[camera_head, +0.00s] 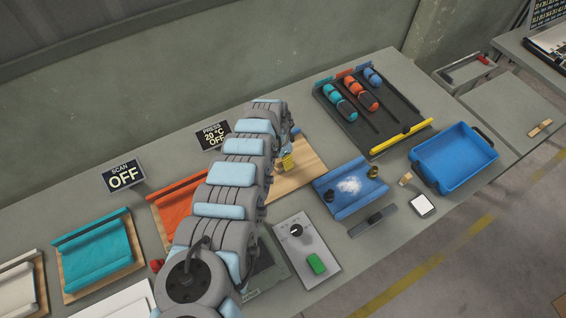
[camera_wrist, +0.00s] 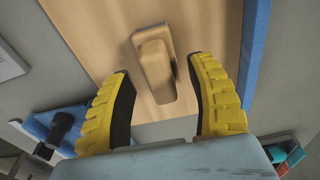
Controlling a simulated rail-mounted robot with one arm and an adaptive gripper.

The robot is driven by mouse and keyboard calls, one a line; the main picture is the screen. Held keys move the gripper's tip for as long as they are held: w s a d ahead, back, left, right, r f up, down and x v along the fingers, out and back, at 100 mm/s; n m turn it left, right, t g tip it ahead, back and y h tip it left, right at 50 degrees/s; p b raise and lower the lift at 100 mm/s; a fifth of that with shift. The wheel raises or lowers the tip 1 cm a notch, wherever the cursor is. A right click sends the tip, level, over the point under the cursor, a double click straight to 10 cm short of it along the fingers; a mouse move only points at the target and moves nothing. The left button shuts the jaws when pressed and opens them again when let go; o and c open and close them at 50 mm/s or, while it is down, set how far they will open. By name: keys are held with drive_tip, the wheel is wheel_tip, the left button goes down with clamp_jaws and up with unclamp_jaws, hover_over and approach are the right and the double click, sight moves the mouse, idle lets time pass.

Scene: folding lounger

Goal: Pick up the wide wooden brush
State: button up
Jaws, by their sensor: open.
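My gripper (camera_wrist: 160,68) is open in the wrist view, with a yellow finger on each side of a pale wooden piece (camera_wrist: 155,65). The piece has a raised, handle-like block on a flatter base and lies on a wooden board (camera_wrist: 95,35). No bristles show, so I cannot tell for certain that it is the wide wooden brush. In the head view my gripper (camera_head: 286,163) shows as a yellow patch over the board (camera_head: 305,178), and my arm hides much around it. Two other small wooden pieces lie near the blue bin (camera_head: 405,180) and on the right side table (camera_head: 540,128).
A blue sheet (camera_head: 345,208) with white powder and dark knobs lies right of the board. Beyond are a black rack (camera_head: 398,128) with coloured rolls, a yellow bar (camera_head: 400,137) and a blue bin (camera_head: 455,184). A grey control panel (camera_head: 325,268) stands in front.

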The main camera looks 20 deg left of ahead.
drive_tip(key=shift+f, duration=0.7)
clamp_jaws()
